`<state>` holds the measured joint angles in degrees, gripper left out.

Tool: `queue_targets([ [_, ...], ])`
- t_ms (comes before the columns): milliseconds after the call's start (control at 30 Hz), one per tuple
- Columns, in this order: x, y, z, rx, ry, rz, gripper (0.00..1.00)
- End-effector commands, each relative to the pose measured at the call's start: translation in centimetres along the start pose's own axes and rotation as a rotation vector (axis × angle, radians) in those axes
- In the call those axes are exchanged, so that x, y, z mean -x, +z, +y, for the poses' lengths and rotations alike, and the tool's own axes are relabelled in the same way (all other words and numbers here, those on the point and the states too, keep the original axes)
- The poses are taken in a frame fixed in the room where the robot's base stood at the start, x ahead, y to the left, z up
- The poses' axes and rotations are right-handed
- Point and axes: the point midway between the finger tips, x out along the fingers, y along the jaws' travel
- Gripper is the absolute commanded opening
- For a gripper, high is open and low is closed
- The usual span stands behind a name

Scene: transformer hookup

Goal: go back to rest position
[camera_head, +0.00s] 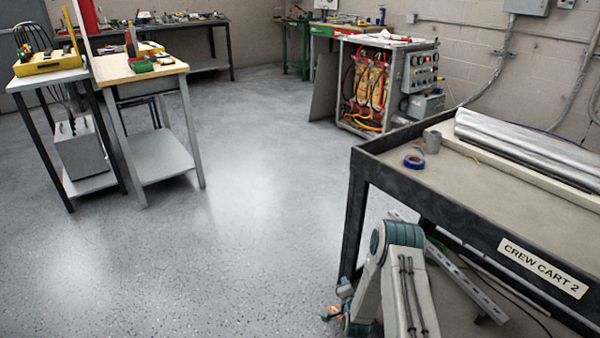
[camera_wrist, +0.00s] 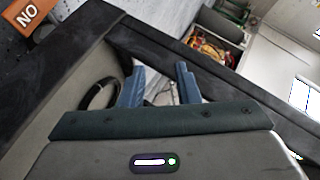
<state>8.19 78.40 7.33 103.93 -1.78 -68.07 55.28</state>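My gripper (camera_wrist: 161,76) shows in the wrist view as two blue fingers with a clear gap between them. It is open and nothing shows between the fingers. In the head view my arm is folded low at the bottom, beside the left end of the crew cart (camera_head: 528,206). The fingers cannot be made out clearly there.
An open transformer cabinet (camera_head: 392,60) stands behind. The floor (camera_head: 235,240) between is clear.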

Motion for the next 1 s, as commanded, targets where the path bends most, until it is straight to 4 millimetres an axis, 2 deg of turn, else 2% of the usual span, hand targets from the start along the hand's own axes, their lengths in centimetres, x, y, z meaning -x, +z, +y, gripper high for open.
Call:
queue_targets([
  [33,0.6,-1.5,-3.2,0.033,0.009,-0.014,0.29],
  [100,1.2,-2.8,-6.1,0.081,0.033,-0.041,0.29],
  [267,3.5,-5.7,-12.4,0.193,0.090,-0.101,0.29],
  [467,7.8,-9.1,-19.9,0.328,0.157,-0.175,0.29],
  [600,11.6,-11.3,-24.6,0.420,0.204,-0.228,0.29],
  [767,16.8,-13.7,-29.4,0.520,0.257,-0.290,0.29],
  [1000,25.7,-16.7,-35.3,0.660,0.329,-0.388,0.29],
])
